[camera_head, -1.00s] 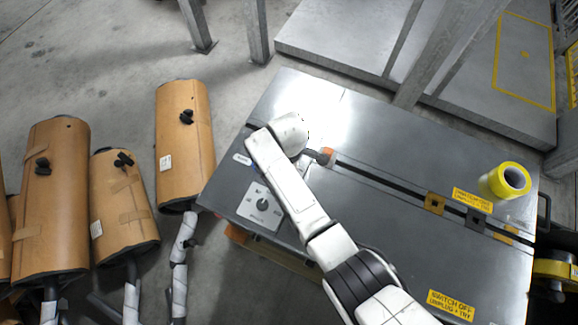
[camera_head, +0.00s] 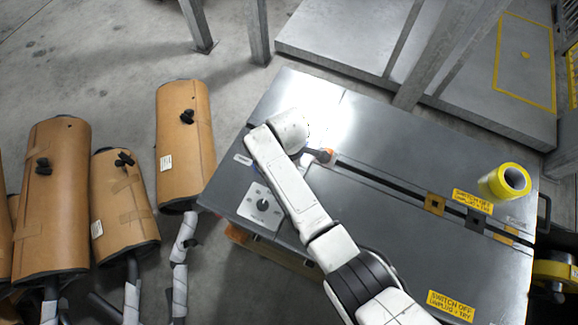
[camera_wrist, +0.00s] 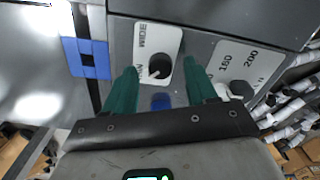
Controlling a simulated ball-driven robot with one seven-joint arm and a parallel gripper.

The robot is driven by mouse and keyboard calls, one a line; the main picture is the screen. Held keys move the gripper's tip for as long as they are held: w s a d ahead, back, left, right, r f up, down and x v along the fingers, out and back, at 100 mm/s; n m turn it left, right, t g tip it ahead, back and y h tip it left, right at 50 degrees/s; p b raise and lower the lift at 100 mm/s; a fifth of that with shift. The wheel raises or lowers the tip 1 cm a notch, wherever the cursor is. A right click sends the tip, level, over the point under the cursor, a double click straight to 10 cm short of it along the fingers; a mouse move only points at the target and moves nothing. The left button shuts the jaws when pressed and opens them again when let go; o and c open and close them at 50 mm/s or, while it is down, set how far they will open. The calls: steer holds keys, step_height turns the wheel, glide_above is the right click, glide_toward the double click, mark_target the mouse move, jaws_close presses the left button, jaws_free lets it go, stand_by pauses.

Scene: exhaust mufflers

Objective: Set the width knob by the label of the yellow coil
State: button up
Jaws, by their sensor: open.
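The yellow coil (camera_head: 507,181) lies near the right end of the grey metal table; I cannot read any label on it. In the wrist view my gripper (camera_wrist: 160,69) is open, its two green fingers on either side of a dark knob (camera_wrist: 160,65). This knob sits on a white plate marked "WIDE" (camera_wrist: 150,42); a white mark shows at its lower left. I cannot tell whether the fingers touch it. A second knob (camera_wrist: 241,89) sits right on a plate with "160" and "200". A knob on a white dial plate (camera_head: 263,205) shows left of my arm in the head view.
A blue square piece (camera_wrist: 86,58) sits over a dark slot in the wrist view. The grey table (camera_head: 400,150) has a long slot with yellow and grey blocks. Several brown wrapped mufflers (camera_head: 184,135) stand left of the table. Grey posts (camera_head: 257,30) rise behind it.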

step_height(320, 180, up, 9)
steer(key=shift+r, duration=0.2)
stand_by(0.6)
